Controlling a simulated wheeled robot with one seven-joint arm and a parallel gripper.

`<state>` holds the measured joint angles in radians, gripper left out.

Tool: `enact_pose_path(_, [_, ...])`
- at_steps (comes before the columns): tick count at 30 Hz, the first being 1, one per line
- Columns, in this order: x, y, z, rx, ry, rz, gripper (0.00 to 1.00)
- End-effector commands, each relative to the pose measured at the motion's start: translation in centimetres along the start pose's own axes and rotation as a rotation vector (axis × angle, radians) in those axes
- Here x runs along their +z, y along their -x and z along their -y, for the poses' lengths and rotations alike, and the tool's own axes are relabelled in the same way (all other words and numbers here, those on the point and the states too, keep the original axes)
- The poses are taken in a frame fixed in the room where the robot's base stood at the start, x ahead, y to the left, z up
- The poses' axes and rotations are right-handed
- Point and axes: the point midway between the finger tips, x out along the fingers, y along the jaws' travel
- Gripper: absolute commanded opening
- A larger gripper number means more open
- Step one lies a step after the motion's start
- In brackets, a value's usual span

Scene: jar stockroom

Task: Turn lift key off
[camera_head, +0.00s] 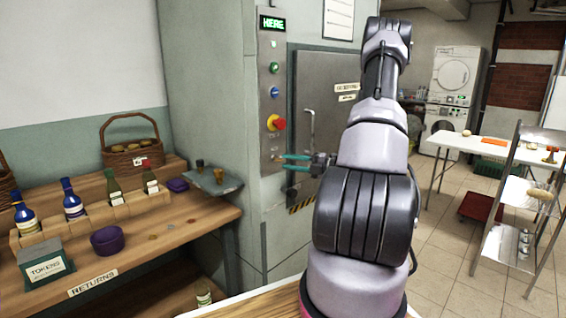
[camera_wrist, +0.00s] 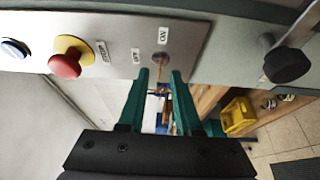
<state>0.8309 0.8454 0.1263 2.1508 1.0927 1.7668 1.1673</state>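The lift key (camera_wrist: 160,70), a thin brass-coloured piece, sits in its round switch (camera_wrist: 159,57) on the grey control panel (camera_head: 268,55). An ON label (camera_wrist: 163,36) stands above the switch in the wrist view, and another small label (camera_wrist: 135,55) is to its left. My gripper (camera_wrist: 160,76) has two teal fingers, which are apart. The key lies between the fingertips with gaps on both sides. In the head view, my gripper (camera_head: 284,162) points left at the panel's lower part, and the key is hard to make out there.
A red emergency button (camera_wrist: 66,64) on a yellow ring is beside the switch. It is above my gripper in the head view. A steel lift door (camera_head: 325,90) with a handle is right of the panel. A wooden counter (camera_head: 150,262) with bottles is at left.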

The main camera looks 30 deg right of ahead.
Motion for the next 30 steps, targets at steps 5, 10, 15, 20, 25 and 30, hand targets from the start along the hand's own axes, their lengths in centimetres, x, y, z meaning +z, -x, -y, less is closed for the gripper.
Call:
enact_pose_path(5, [0.0, -2.1, 0.0, -0.001, 0.002, -0.002, 0.33])
enact_pose_path(10, [0.0, -2.7, 0.0, -0.001, 0.002, -0.001, 0.33])
enact_pose_path(15, [0.0, -2.7, 0.0, -0.001, 0.002, -0.001, 0.33])
enact_pose_path(20, [0.0, -2.7, 0.0, -0.001, 0.002, -0.001, 0.0])
enact_pose_path(25, [0.0, -2.7, 0.0, -0.001, 0.002, -0.001, 0.0])
enact_pose_path(30, [0.0, -2.7, 0.0, -0.002, 0.002, -0.001, 0.0])
